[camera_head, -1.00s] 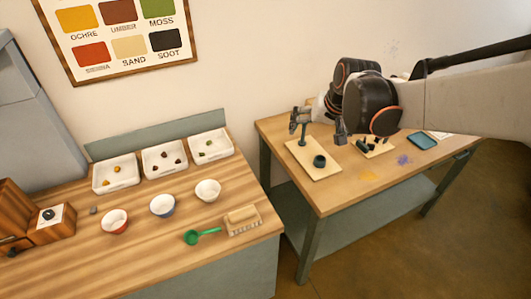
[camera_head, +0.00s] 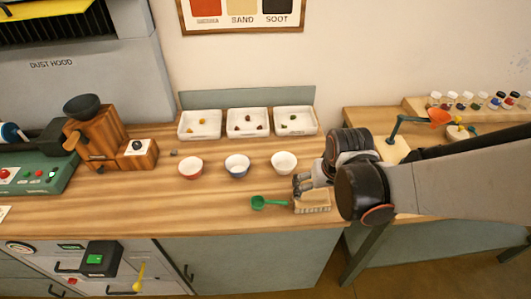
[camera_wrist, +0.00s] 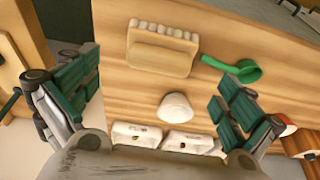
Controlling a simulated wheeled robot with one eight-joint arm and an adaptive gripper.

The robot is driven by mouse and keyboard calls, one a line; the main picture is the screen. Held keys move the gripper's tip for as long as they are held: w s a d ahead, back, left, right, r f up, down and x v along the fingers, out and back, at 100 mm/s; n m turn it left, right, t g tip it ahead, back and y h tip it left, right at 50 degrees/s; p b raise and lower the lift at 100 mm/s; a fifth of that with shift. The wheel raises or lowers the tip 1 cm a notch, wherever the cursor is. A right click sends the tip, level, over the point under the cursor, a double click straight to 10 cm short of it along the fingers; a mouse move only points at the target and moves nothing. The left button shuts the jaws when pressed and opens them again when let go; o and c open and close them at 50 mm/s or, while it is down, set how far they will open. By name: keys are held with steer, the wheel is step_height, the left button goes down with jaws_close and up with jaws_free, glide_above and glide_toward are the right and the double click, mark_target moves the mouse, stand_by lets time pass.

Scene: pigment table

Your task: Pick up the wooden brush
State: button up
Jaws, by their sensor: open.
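The wooden brush (camera_head: 313,203) is a tan block with a row of pale bristles along one side. It lies flat near the front right edge of the wooden counter. In the wrist view the brush (camera_wrist: 160,52) shows whole at the upper middle. My gripper (camera_head: 301,184) hangs above and slightly behind the brush, and partly covers it in the head view. In the wrist view the gripper (camera_wrist: 158,100) has its two green-padded fingers wide apart. Nothing is between them in their grip, and the brush lies beyond the fingertips.
A green scoop (camera_head: 268,203) lies close beside the brush. A wooden grinder (camera_head: 105,140) stands left. The left-centre counter is clear.

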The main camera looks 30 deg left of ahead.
mark_target(314, 193)
steer(key=b+x, duration=0.1)
steer(key=x, duration=0.2)
steer(key=b+x, duration=0.2)
steer(key=x, duration=0.1)
steer(key=b+x, duration=0.2)
steer(key=x, duration=0.2)
steer(key=shift+w+a+r, duration=0.1)
steer(key=shift+w+a, duration=0.1)
steer(key=shift+a, duration=0.15)
steer(key=shift+r, duration=0.1)
steer(key=c, duration=0.9)
steer(key=shift+r, duration=0.1)
steer(key=shift+c, duration=0.2)
step_height(314, 193, up, 20)
steer(key=p, duration=1.3)
steer(key=o, duration=0.5)
steer(key=shift+c, duration=1.2)
